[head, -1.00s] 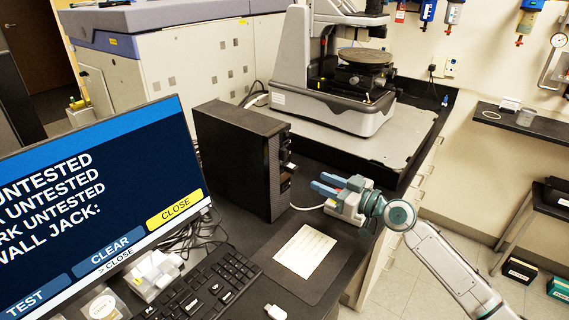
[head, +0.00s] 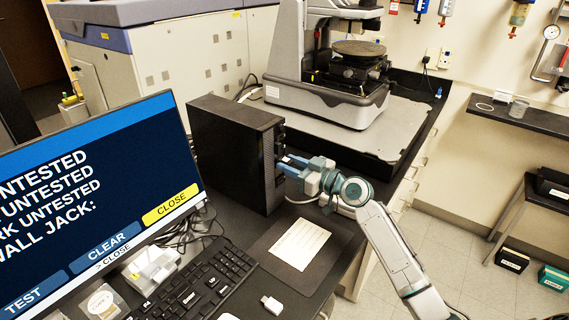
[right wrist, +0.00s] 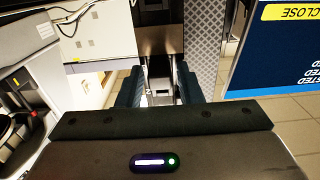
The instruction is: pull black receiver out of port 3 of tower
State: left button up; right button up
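The black tower (head: 228,150) stands upright on the dark desk beside the monitor, and its ported front faces right. My right gripper (head: 283,166) is at that front, with its blue fingertips close to the ports. In the right wrist view the two blue fingers (right wrist: 159,88) are apart, on either side of a small grey and dark shape in front of the tower. I cannot tell whether that shape is the black receiver or another plug. The port numbers are not readable, and my gripper hides part of the ports in the head view. My left gripper is not in view.
The monitor (head: 95,200) and keyboard (head: 195,285) are at the left front. A pale card (head: 299,245) lies on a dark mat, and a small white plug (head: 272,306) lies near the front edge. The profiler (head: 335,85) stands behind on a grey plate.

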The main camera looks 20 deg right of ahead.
jog(key=shift+b, duration=0.4)
dwell(0.3)
grip_shut()
